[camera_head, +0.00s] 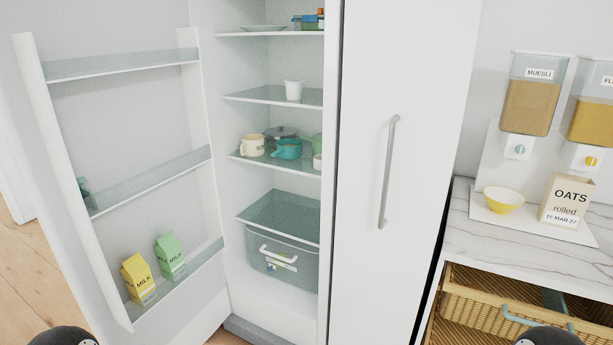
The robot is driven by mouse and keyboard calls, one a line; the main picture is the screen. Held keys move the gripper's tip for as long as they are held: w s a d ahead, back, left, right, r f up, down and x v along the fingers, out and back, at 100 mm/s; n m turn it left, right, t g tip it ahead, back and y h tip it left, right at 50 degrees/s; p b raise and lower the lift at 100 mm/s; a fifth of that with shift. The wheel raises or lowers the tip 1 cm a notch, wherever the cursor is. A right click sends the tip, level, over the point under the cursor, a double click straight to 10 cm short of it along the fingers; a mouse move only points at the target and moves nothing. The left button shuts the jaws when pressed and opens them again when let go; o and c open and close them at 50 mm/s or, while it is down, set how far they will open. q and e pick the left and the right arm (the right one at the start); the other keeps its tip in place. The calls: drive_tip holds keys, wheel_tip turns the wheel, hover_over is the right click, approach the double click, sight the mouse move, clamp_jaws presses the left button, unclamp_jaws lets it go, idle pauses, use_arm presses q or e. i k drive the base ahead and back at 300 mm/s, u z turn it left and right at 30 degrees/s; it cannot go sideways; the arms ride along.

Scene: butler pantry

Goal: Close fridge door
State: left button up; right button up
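The left fridge door (115,115) stands wide open, swung out to the left with its inner shelves facing me. The open fridge compartment (270,65) shows glass shelves and a clear drawer (280,262). The right fridge door (400,70) is shut and has a long vertical handle (388,172). The outer side of the open door, with any handle, is hidden. Dark rounded parts of my arms show at the bottom left and bottom right edges. Neither gripper's fingers are in view.
A yellow milk carton (139,279) and a green milk carton (170,256) stand on the door's bottom shelf. Mugs and pots (288,149) stand on a middle fridge shelf. At right is a marble counter (465,215) with a wicker drawer (475,296) below, seemingly pulled out.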

sight(110, 94)
drive_tip(key=z, duration=0.05)
drive_tip(key=i, duration=0.4)
drive_tip(key=u, duration=1.1)
drive_tip(key=k, duration=1.2)
drive_tip(key=u, duration=0.5)
drive_tip(key=i, duration=1.3)
drive_tip(key=z, duration=0.7)
drive_tip(key=i, duration=0.65)
drive_tip(key=u, duration=0.1)
